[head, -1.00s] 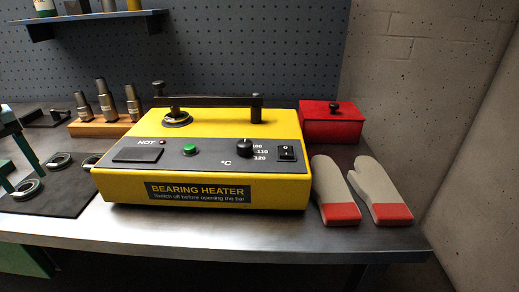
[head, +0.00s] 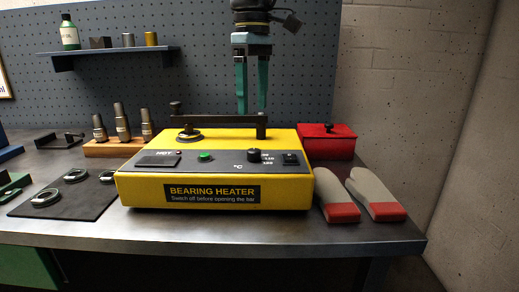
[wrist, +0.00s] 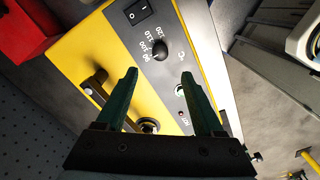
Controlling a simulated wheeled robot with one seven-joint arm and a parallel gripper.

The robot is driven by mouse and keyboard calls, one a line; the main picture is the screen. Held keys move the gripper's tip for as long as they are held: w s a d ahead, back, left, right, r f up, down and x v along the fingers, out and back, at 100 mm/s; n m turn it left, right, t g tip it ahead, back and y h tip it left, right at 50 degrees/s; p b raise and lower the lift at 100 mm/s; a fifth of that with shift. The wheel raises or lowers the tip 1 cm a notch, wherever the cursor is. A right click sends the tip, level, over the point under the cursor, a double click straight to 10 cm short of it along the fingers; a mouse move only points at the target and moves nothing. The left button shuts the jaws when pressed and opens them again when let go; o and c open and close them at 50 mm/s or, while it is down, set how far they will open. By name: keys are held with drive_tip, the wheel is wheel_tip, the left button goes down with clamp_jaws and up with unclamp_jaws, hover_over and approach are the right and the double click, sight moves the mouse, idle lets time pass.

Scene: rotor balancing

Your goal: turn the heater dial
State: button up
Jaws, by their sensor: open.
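The yellow bearing heater (head: 135,192) stands on the workbench, with a dark sloping control panel. Its black dial (head: 254,155) is right of centre on the panel, beside printed temperature numbers. In the wrist view the dial (wrist: 160,50) lies beyond the fingertips, between their lines. My gripper (head: 251,110) points down with green fingers, above and behind the panel near the heater's bar. In the wrist view my gripper (wrist: 160,75) is open with nothing between its fingers, apart from the dial.
A dark bar (head: 222,122) lies across the heater top on posts. The panel also has a green button (head: 205,156) and a black rocker switch (head: 290,158). A red box (head: 327,146) and oven mitts (head: 375,190) are at right. Bearing rings (head: 46,198) lie on a mat at left.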

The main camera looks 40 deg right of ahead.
sight(253, 150)
wheel_tip(253, 150, down, 10)
drive_tip(key=shift+w+f, duration=0.1)
drive_tip(key=shift+f, duration=0.05)
idle(0.3)
drive_tip(key=shift+a, duration=0.1)
clamp_jaws()
idle(0.3)
